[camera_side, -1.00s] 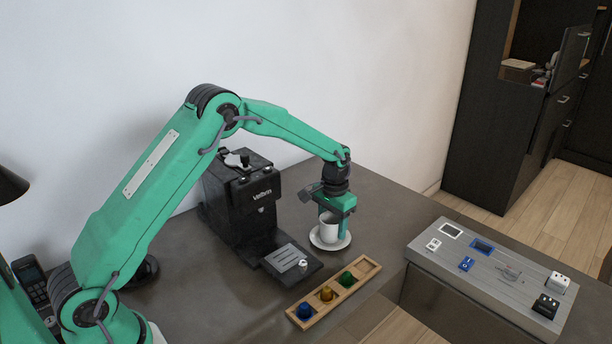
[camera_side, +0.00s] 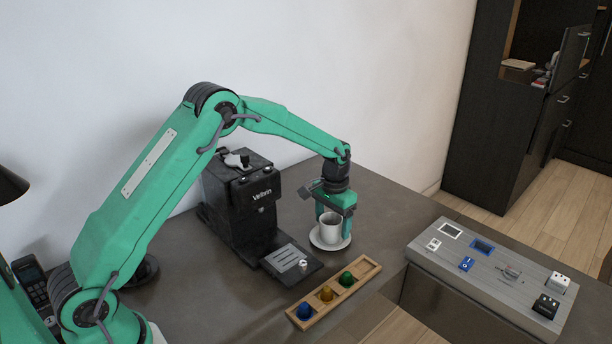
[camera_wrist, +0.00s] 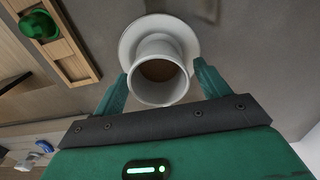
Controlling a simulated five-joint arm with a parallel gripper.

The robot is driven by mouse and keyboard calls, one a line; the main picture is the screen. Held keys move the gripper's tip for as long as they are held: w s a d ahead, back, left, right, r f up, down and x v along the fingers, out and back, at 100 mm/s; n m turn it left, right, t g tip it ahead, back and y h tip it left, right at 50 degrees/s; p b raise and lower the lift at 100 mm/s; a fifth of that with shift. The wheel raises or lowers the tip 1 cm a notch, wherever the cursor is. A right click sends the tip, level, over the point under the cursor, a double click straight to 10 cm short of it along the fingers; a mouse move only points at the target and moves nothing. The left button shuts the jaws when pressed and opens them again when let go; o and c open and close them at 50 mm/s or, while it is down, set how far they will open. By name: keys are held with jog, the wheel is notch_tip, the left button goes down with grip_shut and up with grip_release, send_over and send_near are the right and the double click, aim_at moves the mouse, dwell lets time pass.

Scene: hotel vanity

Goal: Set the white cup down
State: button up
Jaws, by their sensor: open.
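The white cup (camera_side: 330,228) stands upright on a white saucer (camera_side: 343,244) on the dark counter, right of the coffee machine. In the wrist view the cup (camera_wrist: 158,88) is seen from above, with its round rim and a brownish inside, and the saucer (camera_wrist: 129,38) shows beyond it. My gripper (camera_side: 335,222) is open at the cup. In the wrist view its two green fingers (camera_wrist: 160,82) are spread on either side of the cup, with a gap visible at the right finger. Whether the left finger touches the cup I cannot tell.
A black coffee machine (camera_side: 240,205) with a drip tray (camera_side: 290,258) stands left of the cup. A wooden holder (camera_side: 315,312) with blue, amber and green capsules lies in front. A grey panel (camera_side: 480,275) with switches and sockets is at the right.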

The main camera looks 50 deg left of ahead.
notch_tip(320, 180, up, 11)
jog(key=shift+r, duration=0.15)
dwell(0.4)
dwell(0.5)
jog(key=s+d+r+t, duration=0.1)
jog(key=s+r+t, duration=0.2)
jog(key=s+r, duration=1.15)
jog(key=s+f+t, duration=0.1)
jog(key=s+f, duration=0.1)
jog(key=s, duration=0.7)
jog(key=s+f+t, duration=0.1)
jog(key=s+f, duration=0.1)
jog(key=s, duration=0.7)
jog(key=shift+s+d+t, duration=0.25)
jog(key=shift+s+t, duration=0.05)
jog(key=shift+s, duration=0.05)
jog(key=shift+f, duration=0.1)
